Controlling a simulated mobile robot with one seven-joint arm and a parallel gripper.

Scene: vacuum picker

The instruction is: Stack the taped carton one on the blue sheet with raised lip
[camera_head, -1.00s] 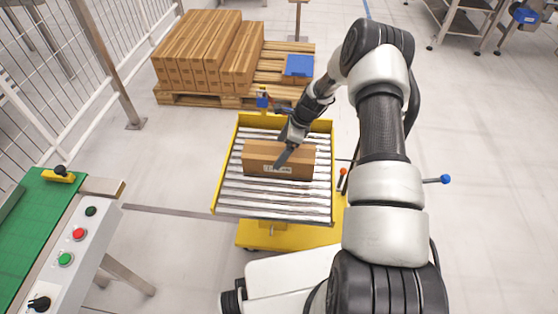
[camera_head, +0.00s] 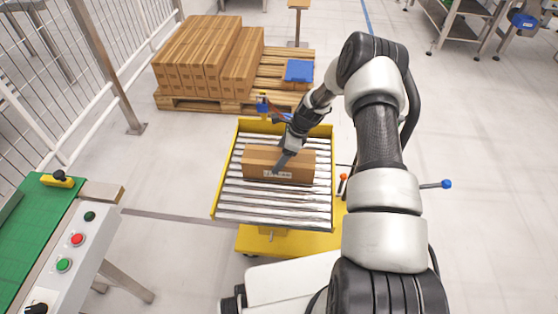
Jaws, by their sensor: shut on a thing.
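A brown taped carton (camera_head: 300,172) with a white label on its front lies on the roller bed of a yellow-framed cart. My gripper (camera_head: 282,160) is shut on this carton from above, with a dark finger down across its front face. The far finger is hidden. The carton looks level and at or just above the rollers; I cannot tell which. The blue sheet (camera_head: 299,69) lies at the right part of the wooden pallet, beyond the cart. Its raised lip is too small to make out clearly.
Several brown cartons (camera_head: 205,58) stand in rows on the left of the pallet (camera_head: 200,99). The yellow cart frame (camera_head: 216,185) surrounds the rollers. A green conveyor (camera_head: 38,225) with a button panel is at the left, before a fence.

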